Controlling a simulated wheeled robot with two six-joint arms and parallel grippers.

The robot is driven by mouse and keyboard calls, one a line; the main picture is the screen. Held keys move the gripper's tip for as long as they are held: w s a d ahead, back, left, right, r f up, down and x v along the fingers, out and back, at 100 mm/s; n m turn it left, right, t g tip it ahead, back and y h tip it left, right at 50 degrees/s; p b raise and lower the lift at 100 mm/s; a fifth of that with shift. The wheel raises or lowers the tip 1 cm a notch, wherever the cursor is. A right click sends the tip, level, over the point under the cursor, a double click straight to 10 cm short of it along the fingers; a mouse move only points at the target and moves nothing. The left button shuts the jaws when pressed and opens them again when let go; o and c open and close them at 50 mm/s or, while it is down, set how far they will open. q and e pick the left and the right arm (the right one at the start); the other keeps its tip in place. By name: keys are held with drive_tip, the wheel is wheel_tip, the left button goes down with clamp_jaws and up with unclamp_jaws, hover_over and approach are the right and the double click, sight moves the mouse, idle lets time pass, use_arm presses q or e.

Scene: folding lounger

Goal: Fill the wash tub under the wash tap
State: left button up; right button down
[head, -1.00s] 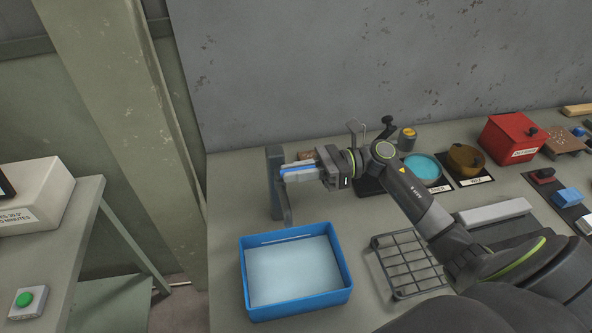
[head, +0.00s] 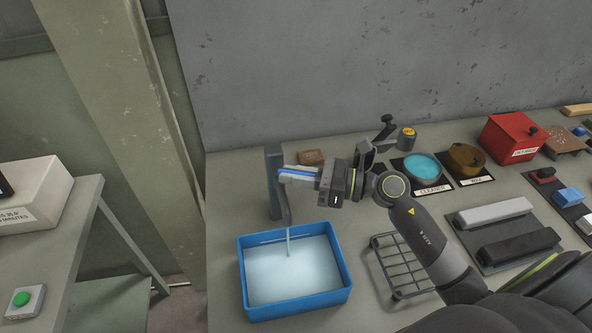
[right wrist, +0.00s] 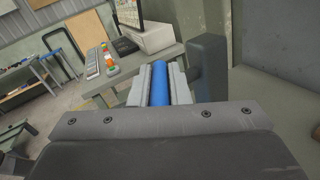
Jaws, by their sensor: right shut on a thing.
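The wash tub (head: 346,292) is a blue rectangular tub on the bench, with pale water inside. The wash tap (head: 273,180) is a grey post behind it, with a spout hanging over the tub. A thin stream runs from the spout into the water. My right gripper (head: 290,175) is shut on the blue tap handle (head: 296,174) at the post. In the right wrist view the blue handle (right wrist: 159,84) lies between the two fingers, beside the grey post (right wrist: 208,68). My left gripper is not in view.
A wire rack (head: 398,270) stands right of the tub. Behind my right arm are a cleaner dish (head: 422,167), a wax dish (head: 466,159) and a red box (head: 513,137). Grey bars (head: 493,212) lie on a dark mat. A green button (head: 22,299) sits on the left table.

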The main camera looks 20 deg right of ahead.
drive_tip(key=c, duration=1.4)
unclamp_jaws()
drive_tip(key=shift+o, duration=0.2)
drive_tip(key=shift+s+d+f+b, duration=0.15)
drive_tip(key=shift+s+d+b, duration=0.2)
drive_tip(key=shift+d, duration=0.15)
drive_tip(key=b+v, duration=0.1)
drive_tip(key=v, duration=1.5)
drive_tip(key=shift+d, duration=0.15)
